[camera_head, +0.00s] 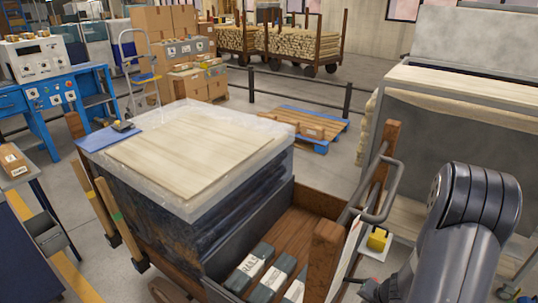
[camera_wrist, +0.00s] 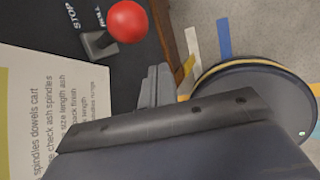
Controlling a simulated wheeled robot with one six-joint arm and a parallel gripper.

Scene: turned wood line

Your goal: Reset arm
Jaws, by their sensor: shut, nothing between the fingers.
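My gripper (camera_wrist: 156,86) is shut and empty in the wrist view, its fingertips pressed together. It is beside a red ball knob (camera_wrist: 127,21) on a grey lever, which stands on a dark panel marked STOP; a gap shows between fingers and knob. A white sign (camera_wrist: 50,125) about a spindles dowels cart lies left of the fingers. In the head view my arm comes down at the right edge, and the fingertips are not clearly seen there.
A wooden cart (camera_head: 298,222) holding grey labelled boxes (camera_head: 248,270) and a large wrapped block topped with pale wood (camera_head: 190,150) fills the middle. A blue pallet (camera_head: 310,125) lies behind. A large grey machine (camera_head: 465,115) stands right. Open floor shows beyond the cart.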

